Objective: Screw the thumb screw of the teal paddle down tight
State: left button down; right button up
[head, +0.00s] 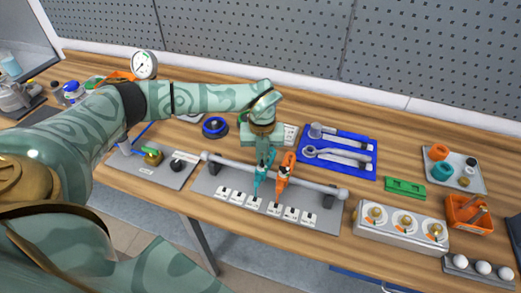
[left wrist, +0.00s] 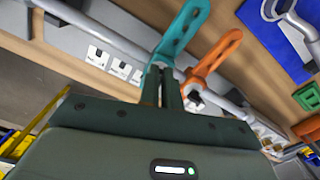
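The teal paddle (head: 261,172) is on a grey horizontal rod (head: 320,187), beside the orange paddle (head: 286,168). In the left wrist view the teal paddle (left wrist: 182,32) slants up right from the rod, and the orange paddle (left wrist: 213,54) is to its right. My left gripper (head: 262,150) reaches over the bench to the teal paddle. In the left wrist view its fingers (left wrist: 162,76) are close together, with a narrow gap, at the teal paddle's clamp. They appear shut on its thumb screw, which they mostly hide. My right gripper is not in view.
White labels (head: 265,205) lie in front of the rod. A blue mat (head: 340,152) with tools is to the right. A green block (head: 405,188), a knob panel (head: 400,230) and an orange bin (head: 466,214) are farther right. A gauge (head: 144,65) stands behind my left arm.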

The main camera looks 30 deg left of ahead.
pick_arm(q)
jog(key=m, duration=0.1)
jog(key=m+p, duration=0.1)
jog(key=m, duration=0.1)
jog(key=m+p, duration=0.1)
jog(key=shift+w+d+r+m, duration=0.15)
jog(key=shift+r+m, duration=0.15)
jog(key=shift+w+d+m+p, duration=0.1)
jog(key=shift+m+p, duration=0.4)
jog(key=shift+m, duration=0.6)
jog(key=shift+w+d+m+p, duration=0.1)
jog(key=shift+m+p, duration=0.35)
jog(key=shift+m, duration=0.65)
jog(key=c, duration=1.6)
grip_release()
jog(key=shift+s, duration=0.1)
jog(key=shift+s+f, duration=0.1)
notch_tip(320, 180, up, 16)
